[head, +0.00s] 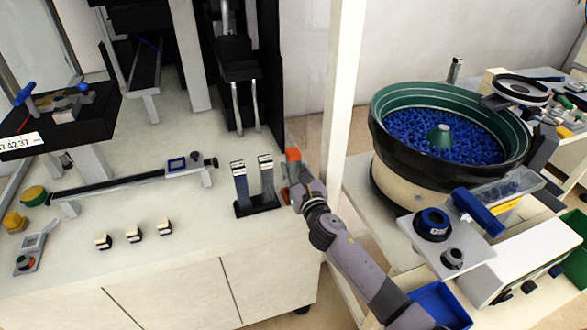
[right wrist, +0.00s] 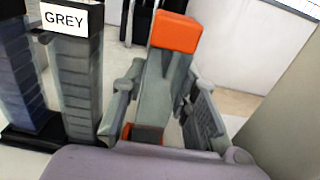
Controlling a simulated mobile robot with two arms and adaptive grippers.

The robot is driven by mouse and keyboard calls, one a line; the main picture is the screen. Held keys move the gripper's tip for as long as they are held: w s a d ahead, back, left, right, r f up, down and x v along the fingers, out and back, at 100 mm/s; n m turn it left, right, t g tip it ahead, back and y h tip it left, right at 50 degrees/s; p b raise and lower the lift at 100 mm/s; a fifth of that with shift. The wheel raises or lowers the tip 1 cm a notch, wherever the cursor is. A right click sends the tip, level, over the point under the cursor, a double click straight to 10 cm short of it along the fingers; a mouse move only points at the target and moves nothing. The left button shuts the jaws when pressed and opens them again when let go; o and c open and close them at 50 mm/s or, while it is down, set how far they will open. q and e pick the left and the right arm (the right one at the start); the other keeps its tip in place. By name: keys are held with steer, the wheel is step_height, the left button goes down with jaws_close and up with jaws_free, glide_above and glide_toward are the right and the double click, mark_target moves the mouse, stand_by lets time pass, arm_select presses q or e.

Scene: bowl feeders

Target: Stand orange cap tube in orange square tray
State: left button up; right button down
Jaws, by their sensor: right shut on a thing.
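My right gripper (head: 300,182) is shut on a grey tube with an orange cap (head: 292,155), at the right edge of the white bench. In the right wrist view the grey tube body (right wrist: 154,100) stands between the gripper's fingers (right wrist: 162,112), with the orange cap (right wrist: 175,32) at its top end. A small orange part (head: 285,195) shows low beside the gripper and near the tube's lower end (right wrist: 127,132). I cannot tell whether it is the orange square tray, or whether the tube touches it. My left gripper is not in view.
Two upright tubes (head: 240,185) stand on a black base left of the gripper; one carries a GREY label (right wrist: 66,19). A white post (head: 342,80) rises close behind. A bowl feeder of blue parts (head: 440,130) stands right.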

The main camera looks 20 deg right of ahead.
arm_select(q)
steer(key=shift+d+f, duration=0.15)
arm_select(e)
steer(key=shift+f, duration=0.2)
stand_by(0.3)
steer(key=c, duration=1.2)
jaws_free()
steer(key=shift+s, duration=0.15)
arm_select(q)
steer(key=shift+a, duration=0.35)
arm_select(e)
steer(key=s, duration=0.7)
steer(key=shift+s+d, duration=0.15)
steer(key=shift+s, duration=0.2)
steer(key=shift+r, duration=0.1)
